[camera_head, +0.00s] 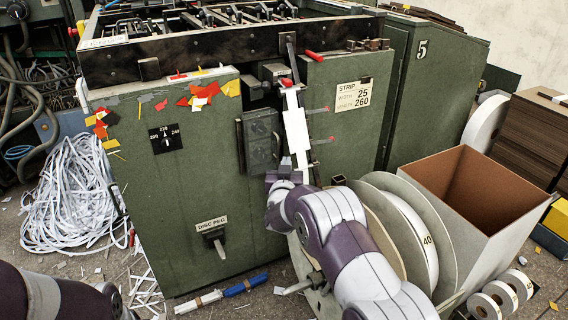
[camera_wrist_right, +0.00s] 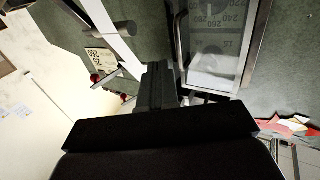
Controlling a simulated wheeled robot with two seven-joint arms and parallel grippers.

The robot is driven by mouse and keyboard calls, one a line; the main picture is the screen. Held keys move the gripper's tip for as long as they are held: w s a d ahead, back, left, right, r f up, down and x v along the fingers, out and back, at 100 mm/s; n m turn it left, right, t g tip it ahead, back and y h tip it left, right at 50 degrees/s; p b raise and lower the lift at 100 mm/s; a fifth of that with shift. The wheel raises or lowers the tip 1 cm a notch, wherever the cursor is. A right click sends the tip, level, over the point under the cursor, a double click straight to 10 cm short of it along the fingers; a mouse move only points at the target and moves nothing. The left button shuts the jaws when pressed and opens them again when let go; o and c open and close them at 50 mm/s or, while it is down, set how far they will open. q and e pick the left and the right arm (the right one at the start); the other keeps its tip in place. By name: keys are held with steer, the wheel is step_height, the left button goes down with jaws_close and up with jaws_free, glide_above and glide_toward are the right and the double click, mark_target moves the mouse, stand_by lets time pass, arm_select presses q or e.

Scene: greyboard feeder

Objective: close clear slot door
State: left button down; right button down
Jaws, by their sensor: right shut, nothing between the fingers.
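The clear slot door (camera_head: 261,140) is a see-through panel in a dark frame on the front of the green machine. In the right wrist view the clear door (camera_wrist_right: 214,68) shows a metal frame, a bar handle on one long side and printed numbers behind the pane. I cannot tell how far it stands from the machine face. My right gripper (camera_head: 284,174) is just below and to the right of the door in the head view. In the wrist view its fingers (camera_wrist_right: 158,80) are together and empty, beside the door's handle side. My left gripper is out of view.
A white strip (camera_head: 297,128) hangs beside the door, with red-tipped pins near it. A strip label (camera_head: 354,94) is on the right panel. A large reel (camera_head: 411,235) and an open box (camera_head: 489,185) stand to the right. A blue marker (camera_head: 245,285) lies on the floor.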

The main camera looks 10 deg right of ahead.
steer(key=s+p, duration=0.3)
steer(key=s, duration=0.6)
steer(key=s+a+f+n+g+y, duration=0.1)
steer(key=s+f+g+y, duration=0.15)
steer(key=f, duration=0.25)
steer(key=s+a+f+n+g+y, duration=0.1)
steer(key=s+a+f+g+y, duration=0.1)
steer(key=s+f+g, duration=0.5)
steer(key=s+g, duration=0.1)
steer(key=s, duration=0.3)
steer(key=s+d+r+n+g, duration=0.1)
steer(key=s+r+g, duration=0.2)
steer(key=s, duration=0.7)
steer(key=s+d+r+n+g, duration=0.1)
steer(key=s+d+r+g, duration=0.2)
steer(key=s, duration=0.7)
step_height(320, 180, up, 39)
steer(key=p, duration=3.6)
steer(key=shift+w+m, duration=0.2)
steer(key=shift+m, duration=0.1)
